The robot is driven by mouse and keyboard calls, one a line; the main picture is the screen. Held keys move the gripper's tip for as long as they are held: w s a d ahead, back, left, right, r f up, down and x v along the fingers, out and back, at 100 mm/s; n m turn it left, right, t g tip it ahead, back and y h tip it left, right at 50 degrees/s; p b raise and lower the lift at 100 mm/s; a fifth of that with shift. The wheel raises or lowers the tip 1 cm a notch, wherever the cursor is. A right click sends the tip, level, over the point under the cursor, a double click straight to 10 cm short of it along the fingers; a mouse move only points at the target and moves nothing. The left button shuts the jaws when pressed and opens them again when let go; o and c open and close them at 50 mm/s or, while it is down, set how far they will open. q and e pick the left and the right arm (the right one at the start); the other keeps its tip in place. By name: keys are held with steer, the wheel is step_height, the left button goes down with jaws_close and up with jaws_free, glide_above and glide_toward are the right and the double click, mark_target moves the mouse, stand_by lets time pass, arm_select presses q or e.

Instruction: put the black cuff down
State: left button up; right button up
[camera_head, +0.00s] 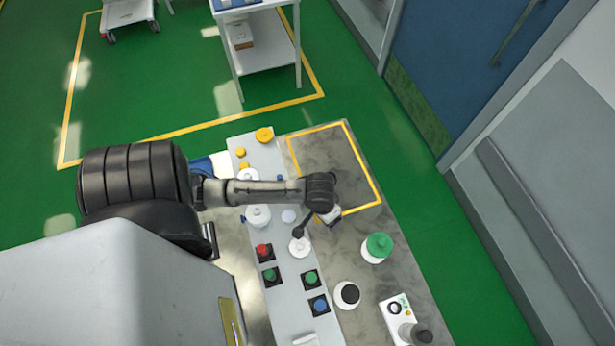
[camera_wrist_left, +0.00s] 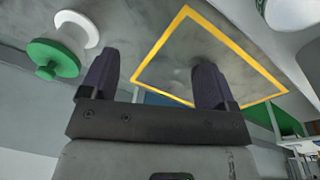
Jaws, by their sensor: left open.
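My left gripper (camera_head: 329,214) is at the near edge of the yellow-outlined square (camera_head: 364,172) on the grey worktop, in the head view. In the left wrist view its two dark fingers (camera_wrist_left: 154,78) are spread apart with nothing between them. The yellow outline (camera_wrist_left: 160,45) and the bare grey surface inside it show beyond the fingers, with a dark shadow there. I cannot pick out a black cuff in either view; part of the worktop is hidden behind my arm. My right gripper is in neither view.
A green-topped white container (camera_head: 377,246), a black-topped white jar (camera_head: 347,294) and a white box with a dark knob (camera_head: 392,317) stand below the square. A pale panel (camera_head: 290,280) with coloured buttons runs along its left. The square's visible interior is clear.

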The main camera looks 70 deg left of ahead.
arm_select(q)
steer(key=s+d+r+m, duration=0.2)
steer(key=s+d+r+m+t, duration=0.1)
steer(key=s+d+r, duration=0.1)
steer(key=s, duration=0.1)
steer(key=s+d+r+m+t, duration=0.1)
steer(key=s+d+r+m, duration=0.1)
steer(key=s+d+r, duration=0.1)
steer(key=shift+m, duration=0.3)
steer(key=shift+s+r, duration=0.2)
steer(key=shift+r, duration=0.2)
step_height(320, 180, up, 10)
steer(key=p, duration=1)
